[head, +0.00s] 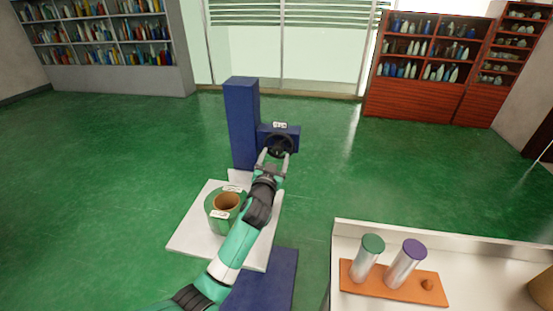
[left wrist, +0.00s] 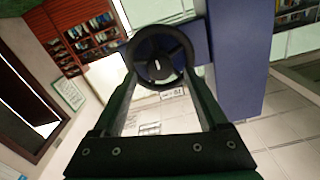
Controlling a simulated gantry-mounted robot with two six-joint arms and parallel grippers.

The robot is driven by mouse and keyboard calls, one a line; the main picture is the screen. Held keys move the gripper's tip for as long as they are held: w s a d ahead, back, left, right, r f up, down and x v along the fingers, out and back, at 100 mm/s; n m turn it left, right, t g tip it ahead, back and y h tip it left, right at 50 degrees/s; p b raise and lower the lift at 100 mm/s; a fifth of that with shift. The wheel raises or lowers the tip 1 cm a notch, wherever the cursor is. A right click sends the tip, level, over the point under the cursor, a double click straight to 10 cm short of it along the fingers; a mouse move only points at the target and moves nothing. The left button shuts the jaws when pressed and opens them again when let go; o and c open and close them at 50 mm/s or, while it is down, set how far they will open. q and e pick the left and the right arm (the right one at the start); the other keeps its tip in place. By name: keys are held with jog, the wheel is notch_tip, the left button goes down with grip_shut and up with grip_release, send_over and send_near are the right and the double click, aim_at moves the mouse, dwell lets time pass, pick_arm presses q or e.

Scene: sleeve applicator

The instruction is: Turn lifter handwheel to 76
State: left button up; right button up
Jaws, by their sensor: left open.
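The lifter handwheel (head: 279,146) is a dark ring with spokes on a blue box beside the blue column (head: 243,120). It also shows in the left wrist view (left wrist: 160,57), with a small white mark near its hub. A small white label (head: 280,125) sits above the wheel; its reading is too small to tell. My left gripper (head: 272,158) is open, with its fingers pointing at the wheel. In the left wrist view the finger ends reach the wheel's left and right sides; I cannot tell whether they touch. My right gripper is not in view.
A white platform (head: 190,238) holds a green roll with a brown core (head: 227,203). At right, a white counter (head: 480,250) carries an orange tray (head: 430,292) with a green-topped cylinder (head: 368,258) and a purple-topped cylinder (head: 406,264). Green floor around the column is clear.

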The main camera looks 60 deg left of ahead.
pick_arm(q)
jog(key=shift+x, duration=1.15)
grip_shut()
